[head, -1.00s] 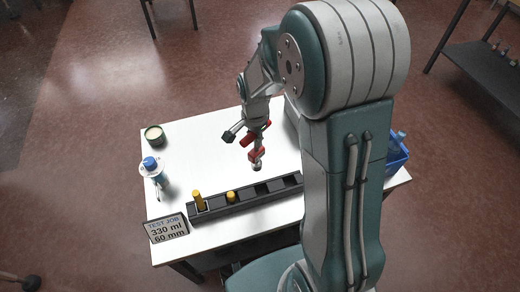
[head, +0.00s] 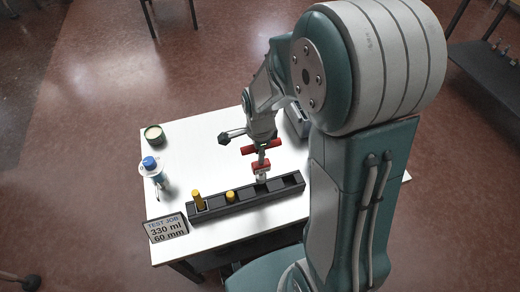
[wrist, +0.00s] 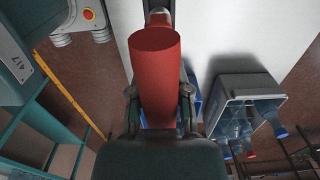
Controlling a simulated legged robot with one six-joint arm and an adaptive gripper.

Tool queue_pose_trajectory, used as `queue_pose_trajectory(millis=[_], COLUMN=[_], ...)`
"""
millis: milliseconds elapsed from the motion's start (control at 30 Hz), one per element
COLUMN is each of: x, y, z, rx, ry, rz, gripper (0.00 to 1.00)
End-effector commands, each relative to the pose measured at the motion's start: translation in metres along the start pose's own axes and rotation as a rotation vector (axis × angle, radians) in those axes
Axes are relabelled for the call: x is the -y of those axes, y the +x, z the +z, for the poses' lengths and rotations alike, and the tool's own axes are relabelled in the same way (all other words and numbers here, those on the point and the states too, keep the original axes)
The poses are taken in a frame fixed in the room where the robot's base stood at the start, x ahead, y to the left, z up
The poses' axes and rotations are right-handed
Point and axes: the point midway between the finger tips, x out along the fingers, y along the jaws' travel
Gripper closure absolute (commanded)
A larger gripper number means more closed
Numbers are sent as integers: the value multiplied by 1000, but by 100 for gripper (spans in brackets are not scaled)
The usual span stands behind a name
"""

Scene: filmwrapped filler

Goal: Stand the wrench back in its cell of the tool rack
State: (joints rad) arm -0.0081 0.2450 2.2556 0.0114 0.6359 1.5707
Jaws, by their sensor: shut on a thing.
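The wrench (head: 262,164) has a red grip and a pale metal lower end. My gripper (head: 262,148) is shut on it and holds it roughly upright over the tool rack. In the wrist view the wrench's thick red grip (wrist: 158,75) lies between the fingers of my gripper (wrist: 160,108). The dark tool rack (head: 226,208) is a row of cells on the white table. The wrench's lower end is at the third cell from the left; I cannot tell whether it is inside. The rightmost cell (head: 289,182) looks empty.
Yellow-handled tools (head: 198,198) (head: 230,196) stand in the two left cells. A sign (head: 167,228), a blue-capped bottle (head: 152,170) and a round tin (head: 154,135) are on the table's left side. A crate with bottles (wrist: 245,95) shows in the wrist view. The table's middle (head: 205,150) is clear.

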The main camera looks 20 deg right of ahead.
Motion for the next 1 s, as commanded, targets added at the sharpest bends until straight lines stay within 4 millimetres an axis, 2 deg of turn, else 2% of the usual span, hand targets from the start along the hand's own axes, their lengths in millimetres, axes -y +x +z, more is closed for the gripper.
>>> queue_pose_trajectory(millis=[500, 700, 1000], x=[0, 0, 0], y=[43, 51, 52], z=[0, -1, -1], rx=[0, 0, 0], ry=[0, 0, 0], rz=[2, 0, -1], gripper=[100, 100, 100])
